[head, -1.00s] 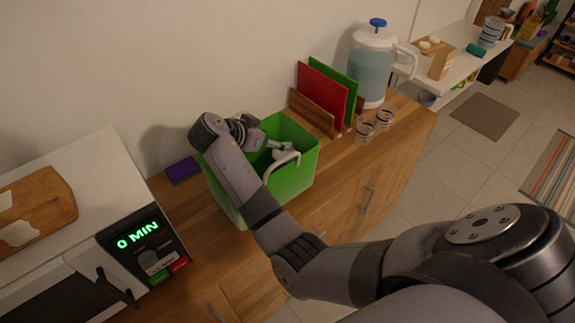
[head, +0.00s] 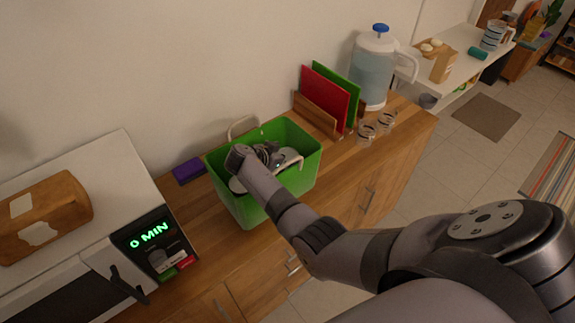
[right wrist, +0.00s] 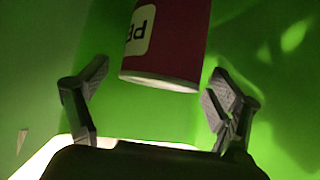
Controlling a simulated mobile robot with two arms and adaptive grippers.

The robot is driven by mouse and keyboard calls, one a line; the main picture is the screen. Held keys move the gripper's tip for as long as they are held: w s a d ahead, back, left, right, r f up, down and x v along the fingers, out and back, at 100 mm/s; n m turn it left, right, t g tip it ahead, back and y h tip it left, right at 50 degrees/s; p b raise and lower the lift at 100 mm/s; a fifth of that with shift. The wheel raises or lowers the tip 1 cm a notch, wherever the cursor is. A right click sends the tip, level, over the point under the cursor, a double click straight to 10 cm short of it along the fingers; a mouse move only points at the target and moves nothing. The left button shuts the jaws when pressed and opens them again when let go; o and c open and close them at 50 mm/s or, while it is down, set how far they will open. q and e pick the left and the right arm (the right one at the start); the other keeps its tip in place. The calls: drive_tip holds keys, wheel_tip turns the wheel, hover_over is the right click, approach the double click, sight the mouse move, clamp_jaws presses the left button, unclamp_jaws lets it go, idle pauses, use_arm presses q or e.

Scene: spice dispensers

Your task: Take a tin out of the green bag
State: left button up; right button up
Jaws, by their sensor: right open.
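The green bag (head: 300,180) stands on the wooden counter, open at the top, with pale handles at its rim. My right gripper (head: 270,153) is down inside the bag's opening, partly hidden by its own wrist. In the right wrist view my right gripper (right wrist: 158,75) is open, with one finger on each side of a dark red tin (right wrist: 167,45). The tin has a white label with dark letters and a pale rim at its near end. Gaps show between the tin and both fingers. The tin cannot be made out in the head view. My left gripper is not in view.
A purple box (head: 188,171) lies left of the bag. A microwave (head: 110,240) with a wooden block (head: 60,225) on top is at the left. A rack with red (head: 325,98) and green boards, a water jug (head: 372,70) and glass jars (head: 367,133) stand to the right.

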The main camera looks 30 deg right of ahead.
drive_tip(key=shift+d+f, duration=0.2)
drive_tip(key=shift+d, duration=0.05)
drive_tip(key=shift+a+r, duration=0.1)
drive_tip(key=shift+c, duration=0.8)
drive_tip(key=c, duration=1.5)
